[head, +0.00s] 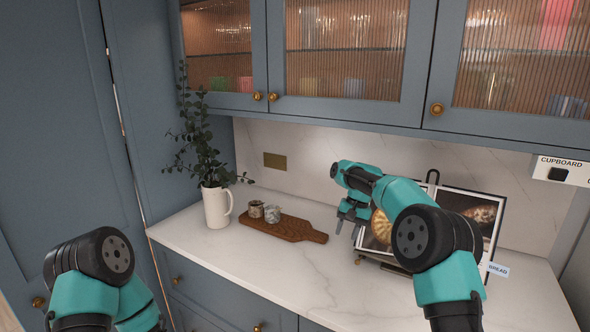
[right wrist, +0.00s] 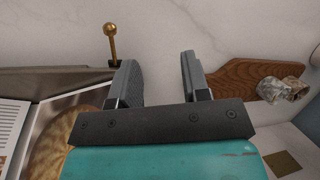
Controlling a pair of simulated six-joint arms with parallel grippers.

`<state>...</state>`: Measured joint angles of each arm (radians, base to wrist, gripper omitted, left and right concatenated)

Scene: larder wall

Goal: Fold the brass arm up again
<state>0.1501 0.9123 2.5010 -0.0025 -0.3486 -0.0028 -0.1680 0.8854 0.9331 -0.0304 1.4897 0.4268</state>
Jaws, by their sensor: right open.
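The brass arm (right wrist: 111,45) is a short rod with a round ball end. In the right wrist view it sticks out from the front ledge of the book stand (right wrist: 70,77), over the counter. In the head view its small ball end (head: 358,261) shows low at the stand's front left. My right gripper (head: 346,222) is open and points down in front of the stand. In the right wrist view its fingers (right wrist: 163,78) have only counter between them, and the brass arm is outside them, left of the left finger. My left gripper is out of view.
An open book (head: 470,207) rests on the stand, partly hidden by my right arm. A wooden board (head: 285,228) with two small pots (head: 264,211) and a white jug (head: 217,206) with leaves stand left. Cupboards (head: 345,50) hang above. The counter's front middle is clear.

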